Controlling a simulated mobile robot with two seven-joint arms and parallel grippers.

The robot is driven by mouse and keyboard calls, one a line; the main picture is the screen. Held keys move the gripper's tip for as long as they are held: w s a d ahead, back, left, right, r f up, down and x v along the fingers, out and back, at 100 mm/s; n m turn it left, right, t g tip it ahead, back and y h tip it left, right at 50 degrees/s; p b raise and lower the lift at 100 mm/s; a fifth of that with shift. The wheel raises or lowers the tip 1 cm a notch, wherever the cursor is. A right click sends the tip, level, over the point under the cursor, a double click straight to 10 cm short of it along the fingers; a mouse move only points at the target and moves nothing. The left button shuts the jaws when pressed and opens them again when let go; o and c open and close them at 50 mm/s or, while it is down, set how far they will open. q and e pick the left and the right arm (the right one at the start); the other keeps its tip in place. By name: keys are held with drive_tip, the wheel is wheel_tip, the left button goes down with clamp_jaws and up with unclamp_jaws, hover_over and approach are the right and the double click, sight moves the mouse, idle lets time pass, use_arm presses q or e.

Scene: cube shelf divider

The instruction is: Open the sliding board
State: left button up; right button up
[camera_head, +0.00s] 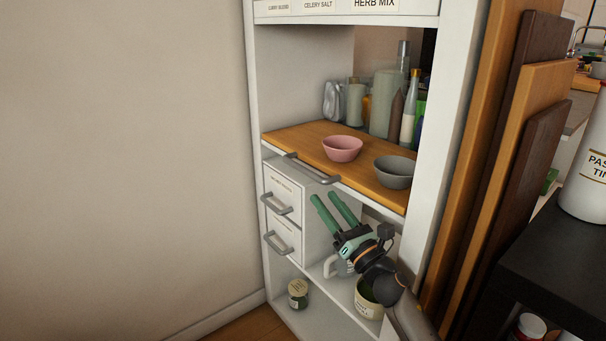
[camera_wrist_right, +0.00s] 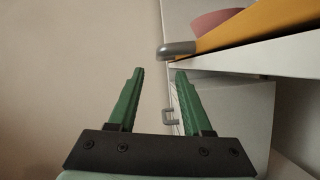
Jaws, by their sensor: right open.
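The sliding board (camera_head: 300,136) is an orange-brown wooden panel in the white shelf unit, with a pale front edge and a grey bar handle (camera_head: 314,171). It looks pushed in, its front near the shelf front. My right gripper (camera_head: 324,196) has green fingers, open and empty, pointing up just below the handle in the head view. In the right wrist view, the handle (camera_wrist_right: 177,49) is just beyond the fingertips (camera_wrist_right: 160,72), nearer the right finger, and no contact shows. The board (camera_wrist_right: 250,27) shows at upper right there. My left gripper is not in view.
A pink bowl (camera_head: 342,150) and a grey bowl (camera_head: 394,174) stand on the board, with several bottles behind. Two small drawers (camera_head: 283,195) with handles sit below left. Jars and a mug stand on lower shelves. Upright wooden boards (camera_head: 540,110) lean at right. Free room lies left.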

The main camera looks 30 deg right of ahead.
sight(304, 171)
drive_tip(key=x, duration=1)
drive_tip(key=shift+w+b, duration=0.2)
drive_tip(key=shift+b, duration=0.2)
drive_tip(key=shift+r, duration=0.1)
drive_tip(key=shift+c, duration=0.3)
clamp_jaws()
idle(0.5)
